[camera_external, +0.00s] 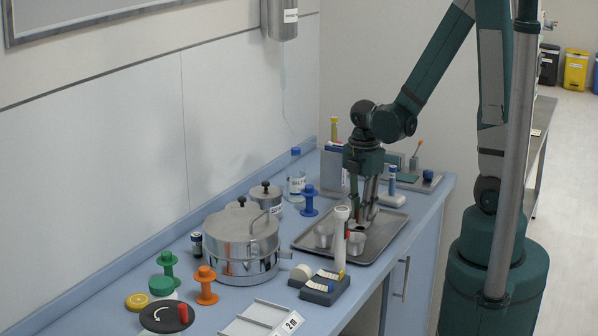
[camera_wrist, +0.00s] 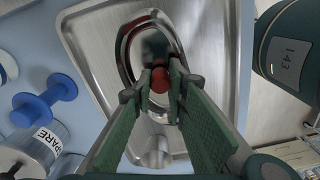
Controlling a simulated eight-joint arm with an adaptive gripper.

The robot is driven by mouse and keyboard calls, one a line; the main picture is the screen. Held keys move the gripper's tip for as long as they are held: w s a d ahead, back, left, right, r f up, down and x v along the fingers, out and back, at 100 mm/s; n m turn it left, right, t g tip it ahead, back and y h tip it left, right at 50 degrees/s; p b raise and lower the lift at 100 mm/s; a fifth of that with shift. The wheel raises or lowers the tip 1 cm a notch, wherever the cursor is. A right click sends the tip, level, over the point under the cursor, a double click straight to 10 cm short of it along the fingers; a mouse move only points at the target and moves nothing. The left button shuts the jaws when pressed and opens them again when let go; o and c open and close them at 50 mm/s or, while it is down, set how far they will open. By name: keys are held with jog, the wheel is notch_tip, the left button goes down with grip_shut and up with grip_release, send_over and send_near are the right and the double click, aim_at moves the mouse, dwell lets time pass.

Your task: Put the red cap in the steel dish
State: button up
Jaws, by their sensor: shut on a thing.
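My gripper (camera_wrist: 160,88) is shut on the red cap (camera_wrist: 160,77), which shows between the fingertips in the wrist view. In that view the cap lies over the steel dish (camera_wrist: 126,70), a shiny oval with a raised rim and red reflections inside. I cannot tell whether the cap touches the dish floor. The dish rests on the metal tray (camera_wrist: 82,40). In the external view my gripper (camera_external: 368,208) points down over the far part of the tray (camera_external: 374,250). The cap and most of the dish are hidden there by the fingers and nearby items.
A blue spool (camera_external: 309,203) and a large steel pot (camera_external: 241,245) stand left. Free tray surface shows at right.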

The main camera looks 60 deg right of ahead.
jog(key=o, duration=0.9)
jog(key=shift+c, duration=0.2)
jog(key=shift+r, duration=0.1)
jog(key=shift+r+p, duration=2.5)
jog(key=shift+r, duration=0.95)
jog(key=shift+r, duration=0.1)
